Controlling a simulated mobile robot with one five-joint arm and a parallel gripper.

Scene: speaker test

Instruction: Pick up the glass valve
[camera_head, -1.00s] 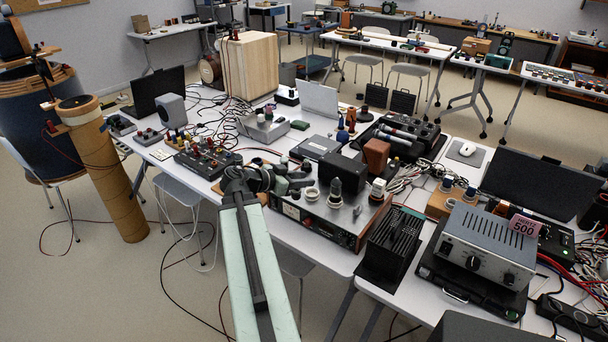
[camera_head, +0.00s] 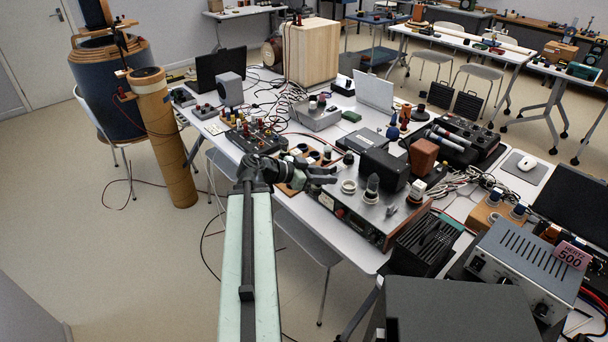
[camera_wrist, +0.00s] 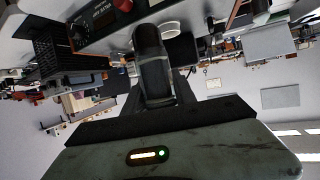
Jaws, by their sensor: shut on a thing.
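My gripper (camera_head: 318,174) reaches out to the right from the end of my arm, in front of the amplifier (camera_head: 350,226). In the wrist view its jaws are shut on a dark grey, rounded cylinder, which looks like the glass valve (camera_wrist: 154,66). In the head view the held piece is small and hard to tell from the dark jaws. Another glass valve (camera_head: 372,188) stands upright on the amplifier top. An empty-looking white ring socket (camera_head: 348,187) lies to its left.
The table is crowded: a black transformer box (camera_head: 384,170), a brown block (camera_head: 423,154), a black finned unit (camera_head: 425,243) and a grey power supply (camera_head: 525,270) stand at right. A control panel with knobs (camera_head: 252,137) is behind my gripper. Open floor (camera_head: 130,260) lies at left.

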